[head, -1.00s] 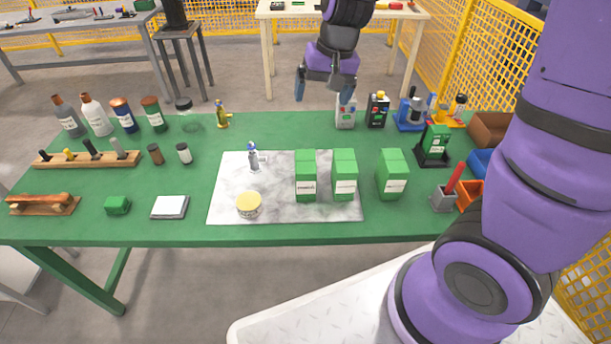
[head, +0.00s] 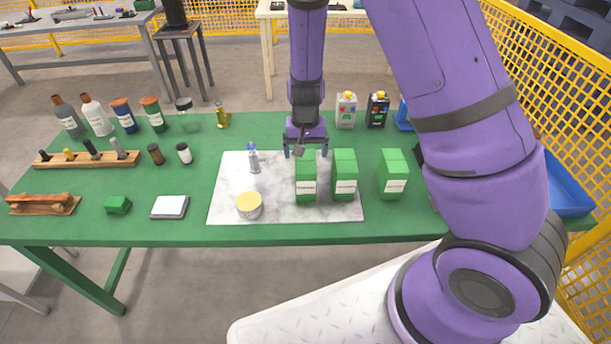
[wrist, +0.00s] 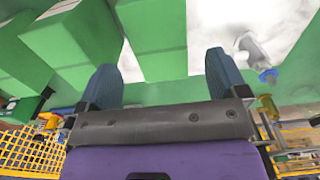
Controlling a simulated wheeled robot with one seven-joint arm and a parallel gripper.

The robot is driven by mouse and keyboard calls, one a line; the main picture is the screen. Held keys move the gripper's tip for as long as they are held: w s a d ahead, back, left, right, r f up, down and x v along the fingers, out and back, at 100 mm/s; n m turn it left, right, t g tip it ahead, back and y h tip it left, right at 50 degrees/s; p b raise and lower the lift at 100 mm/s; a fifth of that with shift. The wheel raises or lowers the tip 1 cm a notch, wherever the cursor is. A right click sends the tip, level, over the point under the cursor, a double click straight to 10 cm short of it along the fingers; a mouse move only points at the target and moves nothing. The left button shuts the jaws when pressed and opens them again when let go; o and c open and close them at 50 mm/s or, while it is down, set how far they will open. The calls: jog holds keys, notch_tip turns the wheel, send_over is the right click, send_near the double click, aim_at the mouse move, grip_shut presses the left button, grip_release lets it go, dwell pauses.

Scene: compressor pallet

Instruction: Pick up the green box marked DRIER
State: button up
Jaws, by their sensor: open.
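Three similar green boxes stand upright towards the right of the table: a left box (head: 306,187), a middle box (head: 344,184) and a right box (head: 392,182). Each has a white label, but the print is too small to read surely, so I cannot tell which is DRIER. My gripper (head: 306,153) is open, pointing down over the left box's back top edge in the head view. In the wrist view the open gripper (wrist: 163,78) has one green box (wrist: 155,30) lying between and beyond its fingers, and nothing is gripped.
The left and middle boxes stand close together on a marbled mat (head: 225,205); the right box is off it. A small spray bottle (head: 253,158) and a yellow-lidded tin (head: 249,205) stand left of the boxes.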

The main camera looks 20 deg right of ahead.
aim_at(306, 160)
jog(key=shift+s+a+f, duration=0.1)
jog(key=shift+s+f, duration=0.05)
jog(key=shift+f, duration=3.4)
jog(key=c, duration=1.2)
jog(key=shift+r, duration=0.15)
